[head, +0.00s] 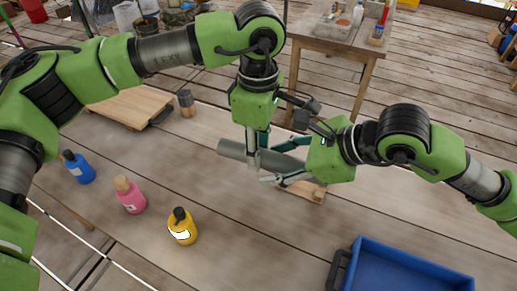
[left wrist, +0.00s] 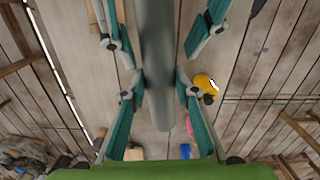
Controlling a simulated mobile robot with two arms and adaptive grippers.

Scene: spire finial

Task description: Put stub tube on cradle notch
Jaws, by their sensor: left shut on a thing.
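The stub tube (head: 232,149) is a grey cylinder held level above the table. My left gripper (head: 254,158) reaches down from above and is shut on the tube; in the left wrist view its fingers press both sides of the tube (left wrist: 157,60). My right gripper (head: 268,163) comes in from the right with its fingers spread on either side of the tube. In the left wrist view gaps show between those fingers and the tube. A light wooden piece (head: 318,192), possibly the cradle, lies partly hidden below my right gripper. Its notch cannot be made out.
Blue (head: 79,168), pink (head: 130,196) and yellow (head: 183,229) bottles stand at the table's front left. A wooden board (head: 130,105) and a small dark-topped jar (head: 187,103) are behind. A blue bin (head: 400,272) is at front right. The table's middle front is clear.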

